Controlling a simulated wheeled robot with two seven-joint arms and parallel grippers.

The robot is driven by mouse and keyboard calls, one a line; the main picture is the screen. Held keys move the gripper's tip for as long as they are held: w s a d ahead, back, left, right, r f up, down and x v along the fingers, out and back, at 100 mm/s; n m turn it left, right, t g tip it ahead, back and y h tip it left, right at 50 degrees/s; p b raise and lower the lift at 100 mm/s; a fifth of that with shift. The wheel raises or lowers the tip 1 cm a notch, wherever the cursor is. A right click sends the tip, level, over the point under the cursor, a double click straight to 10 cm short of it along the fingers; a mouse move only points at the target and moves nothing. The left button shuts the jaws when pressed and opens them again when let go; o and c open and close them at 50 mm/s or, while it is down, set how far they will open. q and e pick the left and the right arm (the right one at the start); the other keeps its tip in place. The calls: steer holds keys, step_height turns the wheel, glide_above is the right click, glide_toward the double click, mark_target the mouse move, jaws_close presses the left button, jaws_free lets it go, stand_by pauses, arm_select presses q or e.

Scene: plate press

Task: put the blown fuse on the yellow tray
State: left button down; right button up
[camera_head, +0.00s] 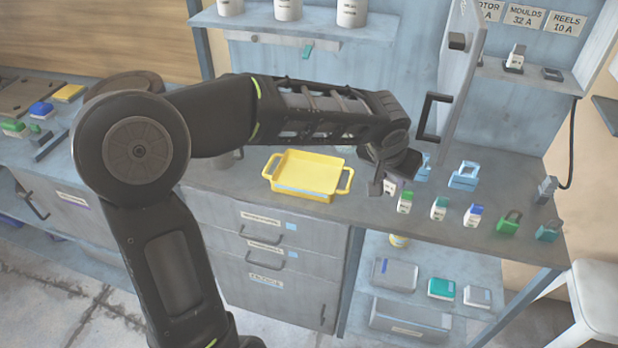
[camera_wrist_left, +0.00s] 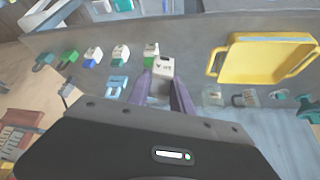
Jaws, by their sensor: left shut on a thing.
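The yellow tray (camera_head: 302,173) lies on the grey counter, left of my left gripper (camera_head: 385,182), and looks empty. In the left wrist view, the tray (camera_wrist_left: 260,62) is at the upper right. My left gripper (camera_wrist_left: 163,88) is shut on a small white fuse (camera_wrist_left: 163,68) with dark marks. In the head view this fuse (camera_head: 391,187) is mostly hidden by the gripper, low over the counter. I cannot read whether it is blown, or tell whether it touches the counter. My right gripper is not in view.
A row of fuses with coloured ends, including a green one (camera_head: 405,202), a teal one (camera_head: 440,208) and a blue one (camera_head: 474,214), stands close to the right. An open cabinet door (camera_head: 455,75) hangs above.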

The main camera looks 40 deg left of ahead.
arm_select(q)
steer(key=w+a+n+g+y+b, duration=0.1)
steer(key=a+b, duration=0.4)
steer(key=a, duration=1.8)
steer(key=w+f+n, duration=0.1)
steer(key=n, duration=0.1)
steer(key=shift+a+n+y, duration=0.15)
steer(key=shift+n+y, duration=0.15)
steer(key=shift+n, duration=0.1)
glide_toward(311, 173)
steer(key=shift+w+a, duration=0.25)
steer(key=shift+w, duration=0.7)
steer(key=shift+f, duration=1.9)
